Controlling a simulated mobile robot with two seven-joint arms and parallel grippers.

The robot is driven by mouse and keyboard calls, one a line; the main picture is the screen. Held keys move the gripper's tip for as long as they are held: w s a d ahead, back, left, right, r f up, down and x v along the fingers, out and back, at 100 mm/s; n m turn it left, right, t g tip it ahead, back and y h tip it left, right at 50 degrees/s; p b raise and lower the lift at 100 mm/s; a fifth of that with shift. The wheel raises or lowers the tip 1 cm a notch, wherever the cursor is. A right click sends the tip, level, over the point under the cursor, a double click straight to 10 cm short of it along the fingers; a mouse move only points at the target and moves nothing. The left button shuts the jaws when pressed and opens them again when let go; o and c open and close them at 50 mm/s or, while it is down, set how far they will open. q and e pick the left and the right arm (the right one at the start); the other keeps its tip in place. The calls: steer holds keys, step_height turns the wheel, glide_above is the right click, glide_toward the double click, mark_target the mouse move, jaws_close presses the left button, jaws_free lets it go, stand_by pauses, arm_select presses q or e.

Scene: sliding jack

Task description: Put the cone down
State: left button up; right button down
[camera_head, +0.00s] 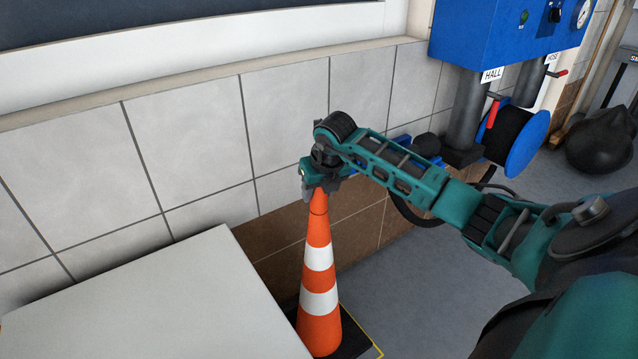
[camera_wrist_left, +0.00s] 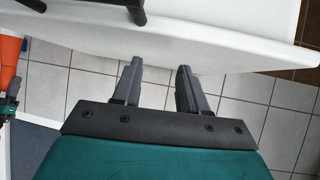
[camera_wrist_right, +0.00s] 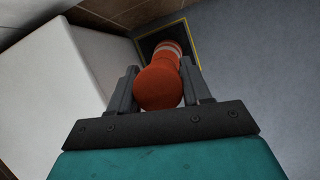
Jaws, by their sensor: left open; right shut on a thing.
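The cone (camera_head: 320,258) is orange with white bands and a dark square base (camera_head: 352,342). My right gripper (camera_head: 319,190) is shut on the cone's top from above. In the right wrist view the cone's orange top (camera_wrist_right: 158,88) sits between the two fingers of the right gripper (camera_wrist_right: 160,92). A yellow outline (camera_wrist_right: 196,48) shows around the dark base. Whether the base touches the floor is hard to tell. My left gripper (camera_wrist_left: 154,85) is open and empty in the left wrist view.
A white flat-topped block (camera_head: 150,300) stands close left of the cone. The tiled wall (camera_head: 200,140) is behind. A blue panel (camera_head: 510,30) with pipes and a blue reel (camera_head: 525,145) is at the right back. Grey floor (camera_head: 420,300) is clear right of the cone.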

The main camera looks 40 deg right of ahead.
mark_target(319, 206)
steer(key=shift+w+f+b, duration=0.1)
steer(key=shift+f+b, duration=0.3)
steer(key=shift+f, duration=1.85)
steer(key=shift+c, duration=2.4)
jaws_free()
steer(key=shift+f, duration=0.15)
steer(key=shift+s, duration=0.2)
